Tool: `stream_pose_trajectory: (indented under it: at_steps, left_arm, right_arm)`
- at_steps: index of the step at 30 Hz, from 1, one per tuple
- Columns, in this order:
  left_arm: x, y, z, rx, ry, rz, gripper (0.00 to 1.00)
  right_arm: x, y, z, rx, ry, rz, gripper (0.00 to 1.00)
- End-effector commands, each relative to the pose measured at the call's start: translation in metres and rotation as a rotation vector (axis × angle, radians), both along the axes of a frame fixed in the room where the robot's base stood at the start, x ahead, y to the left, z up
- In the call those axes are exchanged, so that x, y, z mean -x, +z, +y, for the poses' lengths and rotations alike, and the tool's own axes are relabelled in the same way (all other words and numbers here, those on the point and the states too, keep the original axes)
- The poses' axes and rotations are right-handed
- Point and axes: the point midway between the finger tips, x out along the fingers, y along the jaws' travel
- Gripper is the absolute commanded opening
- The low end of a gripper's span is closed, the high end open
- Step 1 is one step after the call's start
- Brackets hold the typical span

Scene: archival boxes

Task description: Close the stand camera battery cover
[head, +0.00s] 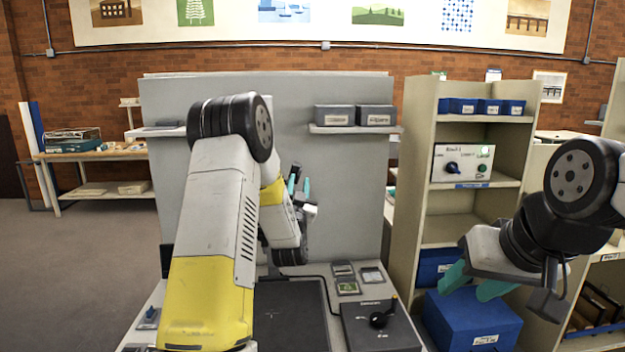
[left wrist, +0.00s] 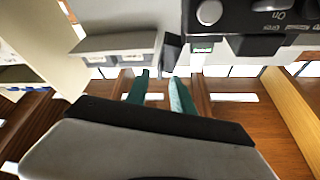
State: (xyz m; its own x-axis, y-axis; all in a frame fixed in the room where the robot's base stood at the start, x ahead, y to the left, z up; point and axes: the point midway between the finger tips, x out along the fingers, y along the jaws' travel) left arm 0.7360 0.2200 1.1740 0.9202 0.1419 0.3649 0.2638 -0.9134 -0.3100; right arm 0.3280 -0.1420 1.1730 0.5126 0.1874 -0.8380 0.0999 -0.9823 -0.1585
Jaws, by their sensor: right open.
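In the left wrist view, a dark device with a silver knob and an "On" label (left wrist: 262,18), apparently the stand camera, fills the top right, upside down. A small dark flap (left wrist: 171,52), possibly its battery cover, hangs at its left side near a green and red mark (left wrist: 203,48). My left gripper (left wrist: 160,92) has its two teal fingers apart, with nothing seen between them, just below the flap; contact cannot be told. In the head view my left gripper (head: 299,187) is before the grey panel; the camera seems hidden behind my arm. My right gripper (head: 476,283) is open and empty at the right.
A grey panel (head: 240,95) stands behind the bench, with grey boxes (head: 334,115) on its small shelf. A black knob box (head: 380,335) and small cards (head: 348,287) lie on the bench. A shelving unit (head: 408,190) and a blue box (head: 470,318) stand at the right.

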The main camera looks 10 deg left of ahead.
Motion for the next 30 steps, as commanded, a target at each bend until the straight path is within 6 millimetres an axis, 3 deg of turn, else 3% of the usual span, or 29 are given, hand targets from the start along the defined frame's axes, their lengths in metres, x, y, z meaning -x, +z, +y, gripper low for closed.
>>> stream_pose_trajectory:
  at_steps: [6,16,21,30]
  left_arm:
    - [-0.022,0.009,0.004,0.0,0.0,0.0,0.29]
    - [-0.026,0.01,0.004,0.001,-0.001,0.001,0.29]
    - [-0.026,0.01,0.004,0.001,-0.001,0.001,0.0]
    - [-0.026,0.011,0.004,0.007,0.0,-0.001,0.0]
  right_arm:
    - [0.0,0.0,0.0,0.0,0.0,0.0,0.47]
    - [0.0,0.0,0.0,0.0,0.0,0.0,0.47]
    - [0.0,0.0,0.0,0.0,0.0,0.0,0.47]
    - [0.0,0.0,0.0,0.0,0.0,0.0,0.47]
